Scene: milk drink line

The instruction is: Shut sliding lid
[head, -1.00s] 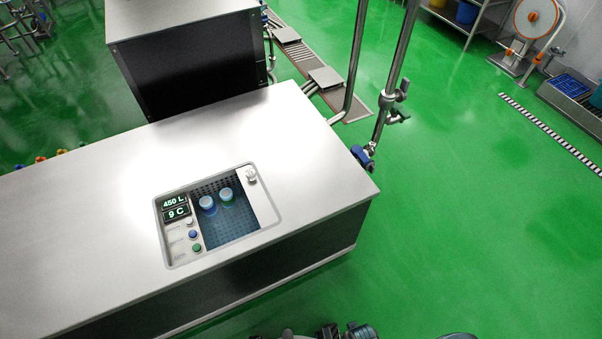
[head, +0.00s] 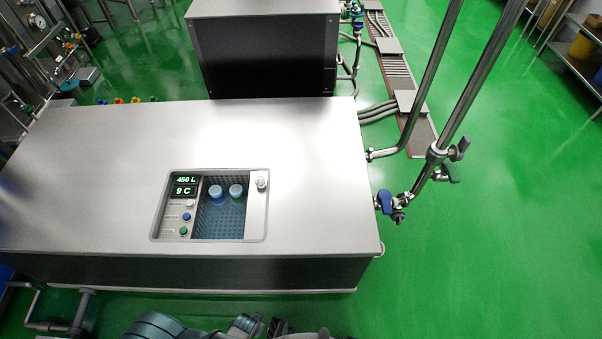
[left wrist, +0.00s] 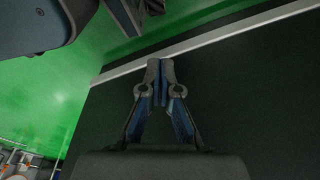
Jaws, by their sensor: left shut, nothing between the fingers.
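The sliding lid (head: 257,212) is a narrow pale panel at the right side of a recessed opening in the steel cabinet top, with a small round knob (head: 261,183). The lid is open. Left of it, a blue-lit well shows two capped containers (head: 216,193) and (head: 236,192). My left gripper (left wrist: 160,68) is shut and empty in the left wrist view, before the cabinet's dark side. Dark parts of my arms show at the bottom edge of the head view, short of the cabinet. A dark gripper-like part (left wrist: 130,14) is cut off at the top of the left wrist view.
A display panel (head: 186,185) reading 450 L and 9 C, with several buttons, sits left of the well. The cabinet top (head: 110,190) is otherwise clear. A dark box (head: 265,55) stands behind. Pipes with a blue valve (head: 386,202) rise at the right.

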